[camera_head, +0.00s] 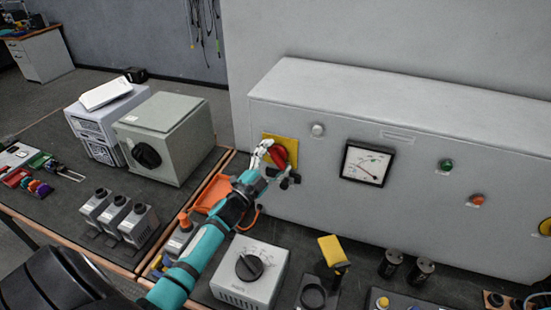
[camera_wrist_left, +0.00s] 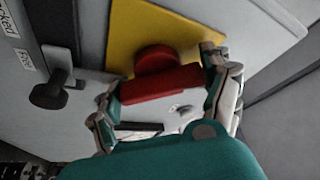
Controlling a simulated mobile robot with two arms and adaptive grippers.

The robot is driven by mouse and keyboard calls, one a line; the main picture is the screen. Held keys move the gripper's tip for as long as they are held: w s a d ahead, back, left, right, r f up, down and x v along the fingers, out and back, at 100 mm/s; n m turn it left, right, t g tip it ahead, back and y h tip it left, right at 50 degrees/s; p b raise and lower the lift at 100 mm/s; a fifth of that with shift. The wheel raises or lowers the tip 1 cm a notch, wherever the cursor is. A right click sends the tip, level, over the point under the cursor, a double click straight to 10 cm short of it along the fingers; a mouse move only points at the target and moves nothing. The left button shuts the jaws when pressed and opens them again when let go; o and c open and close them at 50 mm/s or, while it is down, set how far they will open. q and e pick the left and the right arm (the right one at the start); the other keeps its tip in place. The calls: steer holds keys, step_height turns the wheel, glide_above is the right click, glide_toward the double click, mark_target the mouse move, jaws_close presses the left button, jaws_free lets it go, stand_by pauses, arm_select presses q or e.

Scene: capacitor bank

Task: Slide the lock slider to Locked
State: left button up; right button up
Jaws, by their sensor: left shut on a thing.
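The lock slider shows in the left wrist view as a black knob (camera_wrist_left: 50,93) on a grey bracket, beside a dark strip at the left. Labels there seem to read "Locked" and "Free", partly cut off. In the head view a small dark knob (camera_head: 291,180) sits just below and right of the red switch handle (camera_head: 279,157). The red handle also shows in the left wrist view (camera_wrist_left: 160,84), on a yellow plate (camera_head: 268,139). My left gripper (camera_head: 265,158) is shut on the red handle, one finger at each end. The slider knob is apart from its fingers.
The grey cabinet carries a dial meter (camera_head: 367,163), a white lamp (camera_head: 318,130), a green button (camera_head: 447,164) and a red lamp (camera_head: 477,200).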

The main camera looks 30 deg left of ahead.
arm_select(q)
steer(key=shift+f+n+b, duration=0.25)
steer(key=shift+n+b, duration=0.1)
steer(key=shift+n, duration=0.15)
steer(key=shift+r+n+y, duration=0.25)
steer(key=shift+n+y, duration=0.05)
steer(key=shift+n, duration=0.1)
steer(key=o, duration=1.1)
steer(key=shift+c, duration=0.2)
steer(key=v, duration=1.2)
steer(key=shift+f, duration=0.2)
steer(key=shift+d, duration=0.15)
